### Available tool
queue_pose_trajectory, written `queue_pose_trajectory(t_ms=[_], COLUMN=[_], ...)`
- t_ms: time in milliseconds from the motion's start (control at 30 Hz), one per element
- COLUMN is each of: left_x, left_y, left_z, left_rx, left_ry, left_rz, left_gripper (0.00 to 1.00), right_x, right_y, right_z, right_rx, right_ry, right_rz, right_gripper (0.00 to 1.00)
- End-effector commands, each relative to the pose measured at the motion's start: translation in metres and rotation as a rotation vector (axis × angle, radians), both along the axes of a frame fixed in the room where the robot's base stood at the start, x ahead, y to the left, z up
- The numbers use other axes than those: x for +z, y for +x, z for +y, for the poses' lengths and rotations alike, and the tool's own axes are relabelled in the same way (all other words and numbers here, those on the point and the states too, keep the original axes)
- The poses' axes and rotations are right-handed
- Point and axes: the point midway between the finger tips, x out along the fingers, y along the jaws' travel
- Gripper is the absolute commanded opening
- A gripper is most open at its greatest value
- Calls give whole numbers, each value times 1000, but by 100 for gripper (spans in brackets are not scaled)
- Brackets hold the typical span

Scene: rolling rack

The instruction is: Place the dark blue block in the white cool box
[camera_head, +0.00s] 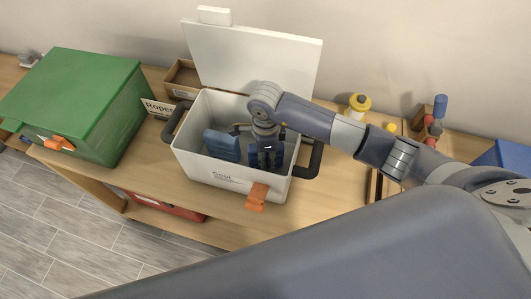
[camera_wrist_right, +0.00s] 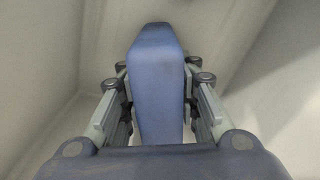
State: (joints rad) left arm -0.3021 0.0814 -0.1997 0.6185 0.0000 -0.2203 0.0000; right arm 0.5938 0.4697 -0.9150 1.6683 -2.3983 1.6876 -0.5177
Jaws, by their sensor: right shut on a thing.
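The white cool box (camera_head: 200,164) stands on the wooden bench in the head view with its lid raised against the wall. My right gripper (camera_head: 267,156) reaches down inside the box, in its right half. It is shut on the dark blue block (camera_wrist_right: 157,85), which stands out between the fingers in the right wrist view. In the head view the block is mostly hidden by the gripper. Pale box walls surround it in the wrist view; I cannot tell if it touches the floor. My left gripper is out of view.
A lighter blue item (camera_head: 222,145) lies in the box's left half. A green box (camera_head: 75,95) with an orange latch stands left, a small sign (camera_head: 159,108) and brown carton (camera_head: 183,77) behind. A yellow-topped item (camera_head: 359,104) and a blue box (camera_head: 506,158) are right.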

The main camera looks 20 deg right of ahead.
Motion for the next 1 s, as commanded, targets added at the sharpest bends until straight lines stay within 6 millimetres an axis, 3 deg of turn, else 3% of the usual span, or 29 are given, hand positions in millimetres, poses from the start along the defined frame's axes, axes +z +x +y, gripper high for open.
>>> queue_pose_trajectory(t_ms=[267, 300, 400, 767, 867, 1000], left_x=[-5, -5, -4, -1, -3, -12], left_y=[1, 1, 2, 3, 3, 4], left_z=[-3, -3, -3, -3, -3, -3], left_rx=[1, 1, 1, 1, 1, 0], left_ry=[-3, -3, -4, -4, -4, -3], left_rz=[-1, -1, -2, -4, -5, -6], left_gripper=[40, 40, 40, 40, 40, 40], right_x=[-3, -3, -2, 0, 6, 30], right_y=[1, 1, 0, 0, 2, 2], right_z=[0, 0, 0, 0, 0, 0], right_rx=[1, 1, 0, 0, 1, 2], right_ry=[0, 0, 0, 1, 1, 2], right_rz=[-3, -2, -1, -1, -4, -7], right_gripper=[0, 32, 50, 50, 50, 50])
